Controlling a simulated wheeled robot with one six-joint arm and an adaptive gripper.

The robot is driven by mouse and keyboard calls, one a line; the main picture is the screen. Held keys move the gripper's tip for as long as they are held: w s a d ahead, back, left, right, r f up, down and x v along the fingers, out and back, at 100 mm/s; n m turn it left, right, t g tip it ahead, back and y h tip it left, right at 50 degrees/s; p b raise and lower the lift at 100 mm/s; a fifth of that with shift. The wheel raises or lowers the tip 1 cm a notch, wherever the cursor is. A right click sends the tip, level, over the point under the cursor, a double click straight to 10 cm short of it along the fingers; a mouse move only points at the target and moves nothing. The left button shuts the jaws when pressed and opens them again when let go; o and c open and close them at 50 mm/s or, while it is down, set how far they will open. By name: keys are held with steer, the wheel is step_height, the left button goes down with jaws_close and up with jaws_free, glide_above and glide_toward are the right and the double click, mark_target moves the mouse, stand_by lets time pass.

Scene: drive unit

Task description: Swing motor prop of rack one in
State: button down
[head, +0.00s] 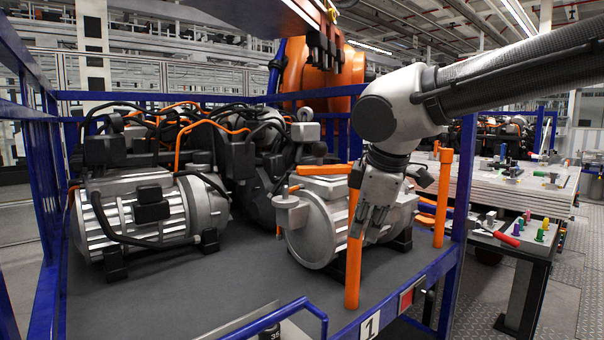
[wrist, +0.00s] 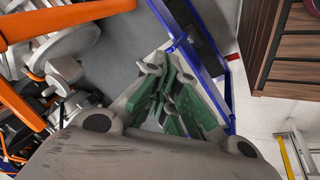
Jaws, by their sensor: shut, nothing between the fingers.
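Rack one is a blue-framed rack (head: 444,275) with a "1" plate (head: 370,326) on its front edge. An orange upright post (head: 353,262) stands at its front, beside the right-hand silver motor (head: 318,235). A short orange bar (head: 323,170) lies level across the top of that motor; I cannot tell which orange part is the prop. My gripper (head: 372,222) points down just right of the upright post, shut and empty. Whether it touches the post is unclear. In the wrist view, my gripper's green-padded fingers (wrist: 166,72) are together, and an orange bar (wrist: 75,18) crosses the upper left.
A second orange post (head: 443,197) stands at the rack's right side. Another silver motor (head: 140,215) with cables sits at the left. A workbench (head: 535,232) with small coloured parts is at the right. Bare grey rack floor (head: 190,290) lies in front of the motors.

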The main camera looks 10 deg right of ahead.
steer(key=w+a+r+n+t, duration=0.2)
steer(key=w+a+r+n, duration=0.2)
steer(key=r+n, duration=0.3)
steer(key=w+a+r+n+t, duration=0.2)
steer(key=w+a+r+n, duration=0.2)
steer(key=n, duration=1.2)
step_height(320, 180, up, 3)
steer(key=shift+a+f, duration=0.1)
steer(key=shift+a, duration=0.1)
steer(key=w+f, duration=0.7)
steer(key=w, duration=0.4)
